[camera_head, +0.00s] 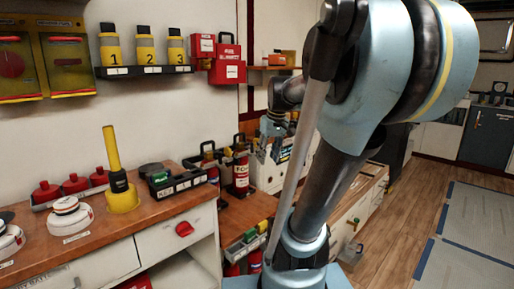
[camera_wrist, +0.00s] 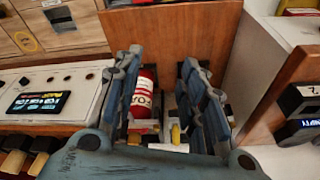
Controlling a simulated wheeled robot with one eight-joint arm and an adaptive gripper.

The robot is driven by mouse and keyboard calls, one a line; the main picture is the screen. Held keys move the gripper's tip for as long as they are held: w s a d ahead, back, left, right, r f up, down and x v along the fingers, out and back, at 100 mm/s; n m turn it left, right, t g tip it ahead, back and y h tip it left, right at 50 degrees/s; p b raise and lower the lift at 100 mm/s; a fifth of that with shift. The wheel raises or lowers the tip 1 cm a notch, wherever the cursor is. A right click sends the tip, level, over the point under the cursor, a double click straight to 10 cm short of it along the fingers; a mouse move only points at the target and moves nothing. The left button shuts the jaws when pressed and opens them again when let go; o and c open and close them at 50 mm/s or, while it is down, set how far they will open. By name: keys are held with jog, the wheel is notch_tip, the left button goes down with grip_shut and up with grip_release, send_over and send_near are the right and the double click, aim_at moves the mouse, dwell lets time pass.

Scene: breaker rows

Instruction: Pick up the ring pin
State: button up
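I cannot pick out the ring pin for certain in either view. In the wrist view, a red extinguisher (camera_wrist: 146,92) with a white label shows between the fingers of my gripper (camera_wrist: 160,66), beside the left finger. The fingers are spread apart with nothing visibly held. A small yellow piece (camera_wrist: 176,133) shows low between them; I cannot tell what it is. In the head view, an extinguisher (camera_head: 241,172) labelled FOAM stands on the lower wooden shelf, beside another dark-topped one (camera_head: 210,162). My gripper (camera_head: 273,125) is small there and partly hidden by my arm.
A wooden counter (camera_head: 150,215) at left holds red-capped items (camera_head: 75,183), a yellow post (camera_head: 113,160) and a black tray (camera_head: 175,182). Numbered yellow canisters (camera_head: 145,50) and red boxes (camera_head: 228,65) are on the wall. Open floor (camera_head: 425,215) lies at right.

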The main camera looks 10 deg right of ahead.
jog(key=w+d+r+n, duration=0.1)
jog(key=w+r+n, duration=0.1)
jog(key=w+r, duration=0.65)
jog(key=n+y, duration=0.1)
jog(key=n, duration=0.1)
send_near(257, 139)
jog(key=shift+t, duration=0.4)
jog(key=x, duration=1.1)
jog(key=shift+s+d+f, duration=0.1)
jog(key=shift+s, duration=0.05)
grip_shut()
